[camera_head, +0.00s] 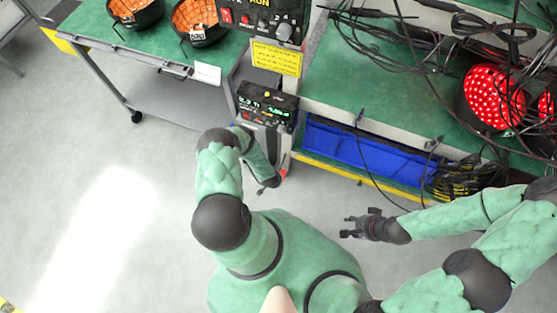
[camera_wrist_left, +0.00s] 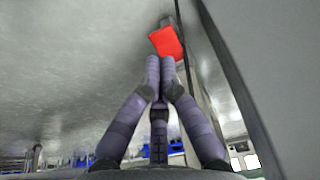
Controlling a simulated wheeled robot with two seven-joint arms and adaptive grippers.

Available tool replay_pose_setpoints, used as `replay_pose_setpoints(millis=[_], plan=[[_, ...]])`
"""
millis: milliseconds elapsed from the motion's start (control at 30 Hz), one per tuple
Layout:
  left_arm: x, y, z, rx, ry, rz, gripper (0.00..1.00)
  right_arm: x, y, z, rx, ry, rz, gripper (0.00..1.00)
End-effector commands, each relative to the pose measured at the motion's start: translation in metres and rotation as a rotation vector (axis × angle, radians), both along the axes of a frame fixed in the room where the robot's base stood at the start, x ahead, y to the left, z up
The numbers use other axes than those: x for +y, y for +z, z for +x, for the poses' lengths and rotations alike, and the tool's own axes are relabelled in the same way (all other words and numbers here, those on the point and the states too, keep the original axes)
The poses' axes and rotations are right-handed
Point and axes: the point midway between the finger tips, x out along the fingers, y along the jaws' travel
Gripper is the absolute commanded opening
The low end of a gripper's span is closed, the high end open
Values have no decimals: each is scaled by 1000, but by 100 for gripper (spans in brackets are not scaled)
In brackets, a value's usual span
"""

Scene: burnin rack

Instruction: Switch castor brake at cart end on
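A bright red tab, which looks like the castor brake pedal (camera_wrist_left: 165,42), sits at the foot of a grey upright in the left wrist view. A small red patch (camera_head: 284,170) shows beside my left gripper in the head view; I cannot tell if it is the same part. My left gripper (camera_wrist_left: 160,62) has its fingertips together just below the red tab, with nothing between them. Whether they touch it is unclear. In the head view, my left gripper (camera_head: 267,188) is low by the cart end, partly hidden. My right gripper (camera_head: 346,228) is open and empty over the floor.
A green-topped cart (camera_head: 110,50) with black bowls stands at upper left. A rack with a green shelf (camera_head: 340,85), cables and red-lit lamps (camera_head: 493,95) fills the right. A blue bin (camera_head: 365,150) sits below it. The floor at left is clear.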

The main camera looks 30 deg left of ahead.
Motion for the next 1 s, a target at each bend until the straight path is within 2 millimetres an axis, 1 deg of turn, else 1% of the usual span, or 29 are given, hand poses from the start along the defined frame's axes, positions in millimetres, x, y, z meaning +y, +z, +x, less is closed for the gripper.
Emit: replay_pose_setpoints(millis=[33,100,300,500,1000], plan=[[-1,12,-7,2,2,-1,0,0,8,0,0,0,0,40],[-3,20,-14,2,1,-2,0,0,13,0,1,-1,0,40],[-7,35,-27,1,0,-1,0,0,21,0,1,-1,0,40],[-8,38,-31,0,0,0,0,0,22,0,1,-1,0,40],[-8,38,-31,1,0,0,0,0,22,0,1,-1,0,40]])
